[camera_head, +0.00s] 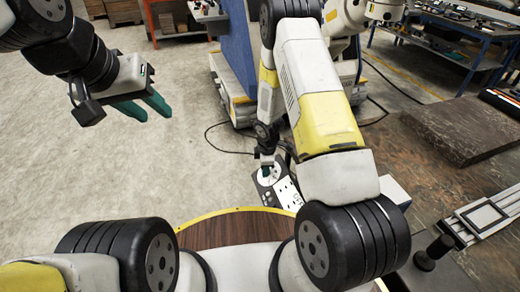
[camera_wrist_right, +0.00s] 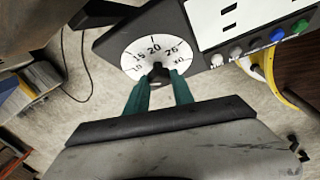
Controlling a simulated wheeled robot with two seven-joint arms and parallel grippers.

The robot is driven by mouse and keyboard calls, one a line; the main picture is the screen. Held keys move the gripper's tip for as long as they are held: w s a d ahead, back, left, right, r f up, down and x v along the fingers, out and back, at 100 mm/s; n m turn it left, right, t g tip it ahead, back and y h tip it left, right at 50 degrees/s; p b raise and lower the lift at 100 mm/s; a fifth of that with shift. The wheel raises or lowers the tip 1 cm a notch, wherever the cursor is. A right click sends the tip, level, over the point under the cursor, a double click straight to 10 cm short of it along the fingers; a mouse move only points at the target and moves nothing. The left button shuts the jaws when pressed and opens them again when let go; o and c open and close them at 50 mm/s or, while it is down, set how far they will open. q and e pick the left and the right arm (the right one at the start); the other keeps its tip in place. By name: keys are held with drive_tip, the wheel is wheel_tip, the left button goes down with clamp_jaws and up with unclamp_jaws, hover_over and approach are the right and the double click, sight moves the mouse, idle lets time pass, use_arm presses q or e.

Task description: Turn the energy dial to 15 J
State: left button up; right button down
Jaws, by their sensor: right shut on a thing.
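The energy dial is a round white plate (camera_wrist_right: 139,58) with black numbers, among them 15, 20 and 25, on a dark panel in the right wrist view. A small black knob (camera_wrist_right: 158,73) sits on the dial. My right gripper (camera_wrist_right: 159,80) is shut on this knob, a green finger on each side. Where the knob points cannot be told. In the head view the dial (camera_head: 269,174) is small, below my right gripper (camera_head: 266,162). My left gripper (camera_head: 145,105) hangs over bare floor at the left, its green fingers apart and empty.
The panel (camera_head: 287,194) also has a white face with dark slots; a row of coloured knobs (camera_wrist_right: 256,44) runs along its edge in the wrist view. A brown slab (camera_head: 460,128) lies at the right. A blue cabinet (camera_head: 238,50) stands behind. The floor at left is free.

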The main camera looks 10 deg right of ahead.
drive_tip(key=m+t, duration=0.1)
drive_tip(key=m, duration=0.1)
drive_tip(key=m+t, duration=0.1)
drive_tip(key=m+t+h, duration=0.1)
drive_tip(key=m, duration=0.1)
drive_tip(key=shift+s+a+m+t, duration=0.1)
drive_tip(key=shift+s+m+t, duration=0.15)
drive_tip(key=shift+m+t, duration=0.05)
idle(0.4)
drive_tip(key=c, duration=1.1)
unclamp_jaws()
drive_tip(key=shift+f, duration=0.1)
drive_tip(key=shift+v, duration=3.9)
